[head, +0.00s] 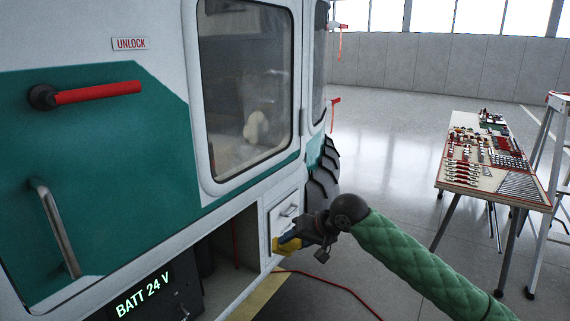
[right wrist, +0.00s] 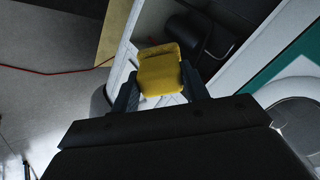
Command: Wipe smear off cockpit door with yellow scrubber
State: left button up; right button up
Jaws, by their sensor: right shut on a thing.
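The yellow scrubber (head: 286,248) is in my right gripper (head: 297,240), low beside the helicopter's white lower side panel. In the right wrist view the scrubber (right wrist: 160,68) sits between the two dark fingers of the gripper (right wrist: 160,88), which is shut on it. The white and green cockpit door (head: 150,190) fills the left of the head view, with a window (head: 245,60). A pale blotch (head: 256,127) shows in the window; I cannot tell whether it is on the glass or behind it. My left gripper is out of view.
A red handle (head: 98,92) and a metal grab bar (head: 54,228) stick out from the green side. An open bay with a BATT 24 V display (head: 143,295) lies below. A red cable (head: 335,280) runs over the floor. A tool table (head: 490,170) and ladder (head: 545,200) stand right.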

jog(key=w+a+r+t+y, duration=0.1)
jog(key=w+r+t+y, duration=0.25)
jog(key=r, duration=0.85)
jog(key=w+a+r+t+y, duration=0.1)
jog(key=w+r+t+y, duration=0.2)
jog(key=r, duration=0.8)
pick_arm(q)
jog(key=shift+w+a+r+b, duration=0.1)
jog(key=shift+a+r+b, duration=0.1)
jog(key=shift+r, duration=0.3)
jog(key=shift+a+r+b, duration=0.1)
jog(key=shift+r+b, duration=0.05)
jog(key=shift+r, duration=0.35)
pick_arm(e)
jog(key=w+a+g, duration=0.1)
jog(key=w+a, duration=0.2)
jog(key=a, duration=0.2)
jog(key=shift+w, duration=0.35)
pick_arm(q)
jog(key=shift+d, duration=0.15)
pick_arm(e)
jog(key=shift+y, duration=0.25)
pick_arm(q)
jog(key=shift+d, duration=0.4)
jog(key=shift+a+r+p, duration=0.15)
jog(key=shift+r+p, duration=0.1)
jog(key=shift+p, duration=0.05)
pick_arm(e)
jog(key=shift+x, duration=0.9)
